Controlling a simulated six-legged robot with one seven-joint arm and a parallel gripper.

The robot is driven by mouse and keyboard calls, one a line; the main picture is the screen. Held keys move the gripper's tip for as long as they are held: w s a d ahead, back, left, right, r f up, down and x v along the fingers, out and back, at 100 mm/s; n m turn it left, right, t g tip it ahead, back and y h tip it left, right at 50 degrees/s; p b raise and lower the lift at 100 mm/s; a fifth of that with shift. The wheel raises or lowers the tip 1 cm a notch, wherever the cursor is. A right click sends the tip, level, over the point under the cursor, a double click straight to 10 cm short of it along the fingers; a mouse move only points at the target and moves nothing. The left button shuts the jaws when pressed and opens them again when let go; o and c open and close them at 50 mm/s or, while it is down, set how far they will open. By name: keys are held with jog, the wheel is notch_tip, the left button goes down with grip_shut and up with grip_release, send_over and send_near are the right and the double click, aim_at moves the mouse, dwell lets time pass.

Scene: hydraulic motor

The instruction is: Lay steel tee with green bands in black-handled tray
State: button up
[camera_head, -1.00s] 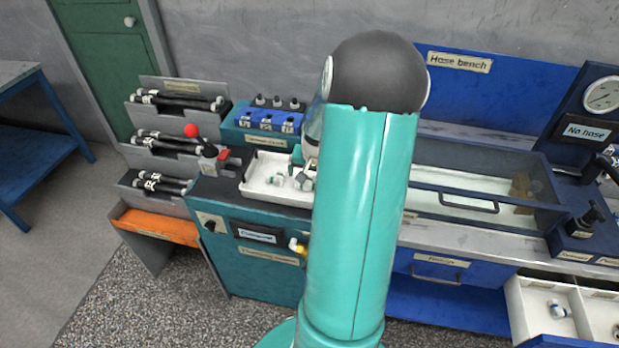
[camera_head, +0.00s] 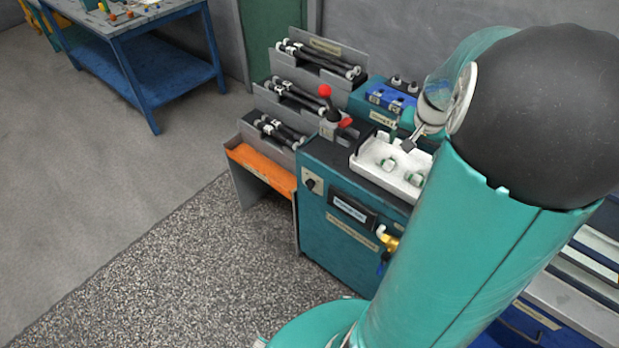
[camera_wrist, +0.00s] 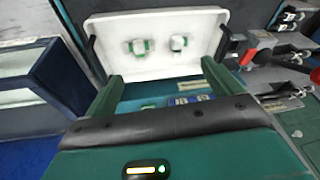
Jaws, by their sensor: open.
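The white tray (camera_head: 366,160) stands on the teal bench, partly hidden by my arm in the head view. In the wrist view the tray (camera_wrist: 117,30) shows whole, with a black handle (camera_wrist: 225,40) at each end. Two small pale fittings with green bands lie inside it, a left one (camera_wrist: 140,46) and a right one (camera_wrist: 178,43), apart from each other. I cannot tell their exact shapes. My gripper (camera_wrist: 162,72) is open and empty, its green fingers apart at the tray's near edge. In the head view, my gripper (camera_head: 409,144) is over the tray's back part.
A red-knobbed lever (camera_head: 325,91) stands left of the tray. A blue block (camera_head: 390,97) is behind it. Racks of black hoses (camera_head: 290,92) and an orange shelf (camera_head: 262,170) are farther left. A blue table (camera_head: 160,70) stands at the back left, with open floor before it.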

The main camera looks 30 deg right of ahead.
jog(key=w+a+r+n+t, duration=0.1)
jog(key=a+r+n, duration=0.25)
jog(key=a, duration=0.55)
jog(key=w+a+r+n, duration=0.15)
jog(key=a+r, duration=0.25)
jog(key=a, duration=0.5)
jog(key=s+a+r+n+t+y, duration=0.1)
jog(key=s+a+r+n, duration=0.1)
jog(key=a, duration=0.6)
jog(key=s+a+r+n+y, duration=0.1)
jog(key=s+a+r+n, duration=0.1)
jog(key=s+a+n, duration=0.2)
jog(key=s+a, duration=0.3)
jog(key=a, duration=0.1)
jog(key=shift+s+t, duration=0.2)
jog(key=shift+t, duration=0.2)
